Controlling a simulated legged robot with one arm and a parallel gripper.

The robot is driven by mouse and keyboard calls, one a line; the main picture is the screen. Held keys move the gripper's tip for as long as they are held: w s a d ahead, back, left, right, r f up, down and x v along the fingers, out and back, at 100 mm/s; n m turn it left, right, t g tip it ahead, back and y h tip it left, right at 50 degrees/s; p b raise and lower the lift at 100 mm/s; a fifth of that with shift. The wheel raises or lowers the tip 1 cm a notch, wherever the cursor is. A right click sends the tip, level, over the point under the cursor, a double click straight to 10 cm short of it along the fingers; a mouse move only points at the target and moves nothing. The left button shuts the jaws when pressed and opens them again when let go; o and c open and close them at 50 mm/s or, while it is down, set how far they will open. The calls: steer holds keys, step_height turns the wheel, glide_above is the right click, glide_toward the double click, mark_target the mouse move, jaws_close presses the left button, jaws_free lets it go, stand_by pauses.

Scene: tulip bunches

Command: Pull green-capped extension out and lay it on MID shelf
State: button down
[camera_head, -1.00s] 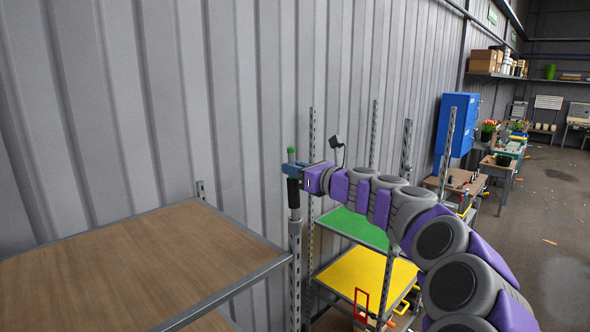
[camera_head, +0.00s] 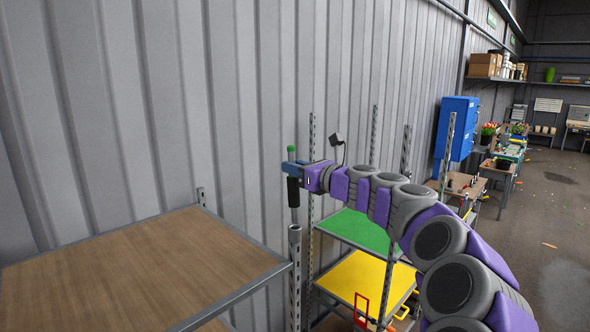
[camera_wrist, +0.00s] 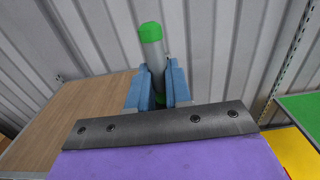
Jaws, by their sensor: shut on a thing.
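The green-capped extension (camera_head: 292,153) is a slim upright grey rod with a green top and a dark grip lower down. My gripper (camera_head: 291,168) is shut on it just below the cap. In the wrist view the extension (camera_wrist: 152,48) stands between the two blue fingers (camera_wrist: 159,88) of my gripper. The wooden shelf (camera_head: 130,262) is to the left; a green shelf (camera_head: 358,230) and a yellow shelf (camera_head: 368,277) are to the right.
A corrugated grey wall (camera_head: 220,90) stands close behind. Metal posts (camera_head: 373,137) rise around the green and yellow shelves. A red frame (camera_head: 361,308) stands low by the yellow shelf. The wooden shelf top is bare.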

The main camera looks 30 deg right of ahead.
steer(key=shift+r, duration=2)
